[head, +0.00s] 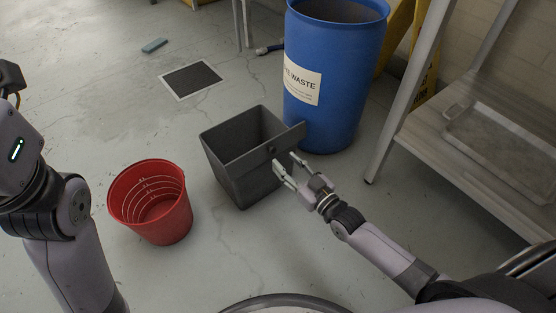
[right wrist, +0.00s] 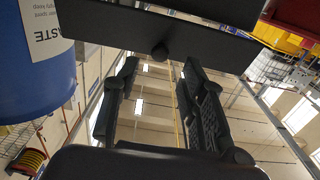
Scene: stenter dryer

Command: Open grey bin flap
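The grey bin (head: 235,180) stands on the floor in the middle of the head view, and I see into its dark inside. Its grey flap (head: 290,136) stands raised along the bin's right side, with a small dark knob (head: 272,150) on its outer face. In the right wrist view the flap (right wrist: 110,25) spans the top as a dark panel, with the knob (right wrist: 160,51) near its lower edge. My right gripper (head: 286,163) is open and empty just right of the flap. Its fingers (right wrist: 158,75) point toward the knob, apart from it. My left gripper's fingers do not show.
A red bucket (head: 155,225) stands left of the bin. A blue waste barrel (head: 335,85) stands close behind it. A bench with a tray (head: 500,145) is at the right. A floor drain (head: 191,80) lies behind, with open floor around it.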

